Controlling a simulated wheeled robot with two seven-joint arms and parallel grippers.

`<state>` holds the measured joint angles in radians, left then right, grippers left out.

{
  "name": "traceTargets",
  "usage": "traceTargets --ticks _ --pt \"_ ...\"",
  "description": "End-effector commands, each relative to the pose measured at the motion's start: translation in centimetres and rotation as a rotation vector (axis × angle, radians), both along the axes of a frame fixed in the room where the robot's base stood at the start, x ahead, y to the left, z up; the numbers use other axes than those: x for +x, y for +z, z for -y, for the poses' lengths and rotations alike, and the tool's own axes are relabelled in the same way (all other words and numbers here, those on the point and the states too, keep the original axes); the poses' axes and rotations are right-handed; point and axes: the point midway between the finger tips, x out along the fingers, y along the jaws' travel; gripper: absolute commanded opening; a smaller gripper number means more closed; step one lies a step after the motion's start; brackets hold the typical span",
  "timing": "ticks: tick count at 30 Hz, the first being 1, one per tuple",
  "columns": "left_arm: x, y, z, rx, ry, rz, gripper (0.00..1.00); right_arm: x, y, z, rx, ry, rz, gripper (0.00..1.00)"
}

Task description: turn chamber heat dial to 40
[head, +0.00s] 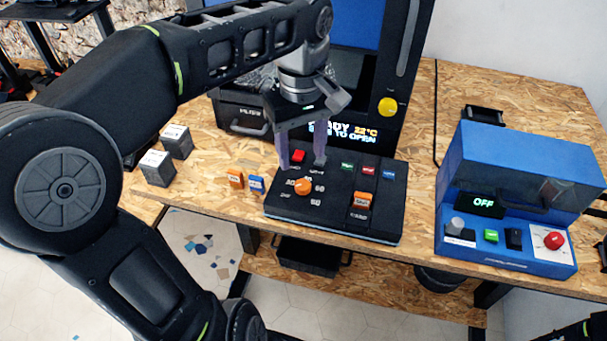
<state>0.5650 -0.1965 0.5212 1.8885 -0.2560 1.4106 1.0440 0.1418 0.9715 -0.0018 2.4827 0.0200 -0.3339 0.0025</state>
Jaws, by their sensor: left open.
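The chamber heat dial appears to be the orange knob (302,186) on the left part of the black control panel (335,215). Printed marks surround it; I can make out 60 and OFF-like text, but the pointer's setting is too small to read. My left gripper (302,163) hangs over the panel's back left part, fingers pointing down and apart, just behind the orange knob. It holds nothing. A red button (298,156) shows between the fingers. My right gripper is not in view; only a dark piece of arm shows at the bottom right corner.
The printer (375,130) stands behind the panel, its display reading 22°C. A blue machine (520,190) showing OFF stands at right. Orange (235,178) and blue (256,184) small blocks and two grey boxes (157,168) lie left. Bare wooden table (420,185) separates panel and blue machine.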

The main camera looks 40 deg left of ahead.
Motion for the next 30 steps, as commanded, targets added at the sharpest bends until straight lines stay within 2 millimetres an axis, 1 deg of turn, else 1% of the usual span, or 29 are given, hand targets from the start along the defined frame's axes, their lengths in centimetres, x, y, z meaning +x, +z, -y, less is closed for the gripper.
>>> traceTargets --ticks 5,9,10,14,15,18,22,29,30 --pt "0.0 -1.7 0.0 -0.001 -0.001 0.0 0.52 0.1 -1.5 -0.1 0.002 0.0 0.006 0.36" --pt "0.0 -3.5 0.0 -0.001 -0.001 0.0 0.52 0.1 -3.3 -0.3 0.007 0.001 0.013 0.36" --pt "0.0 -3.8 0.0 -0.001 -0.001 -0.003 0.52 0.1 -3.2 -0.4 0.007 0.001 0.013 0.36" --pt "-0.1 -5.8 0.0 -0.001 0.0 -0.004 0.52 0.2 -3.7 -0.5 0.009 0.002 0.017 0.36" --pt "-0.1 -6.0 0.0 -0.001 0.0 -0.004 0.52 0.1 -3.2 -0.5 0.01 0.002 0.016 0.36" --pt "0.0 -7.1 0.0 0.0 -0.001 -0.004 0.52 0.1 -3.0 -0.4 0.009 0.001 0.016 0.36" --pt "0.0 -7.7 0.0 0.0 -0.001 -0.001 0.52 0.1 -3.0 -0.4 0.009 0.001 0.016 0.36" --pt "0.0 -7.8 0.0 -0.001 -0.001 0.0 0.52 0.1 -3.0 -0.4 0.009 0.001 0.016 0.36" --pt "0.0 -7.8 0.0 -0.001 -0.001 0.0 0.49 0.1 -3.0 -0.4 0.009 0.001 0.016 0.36"
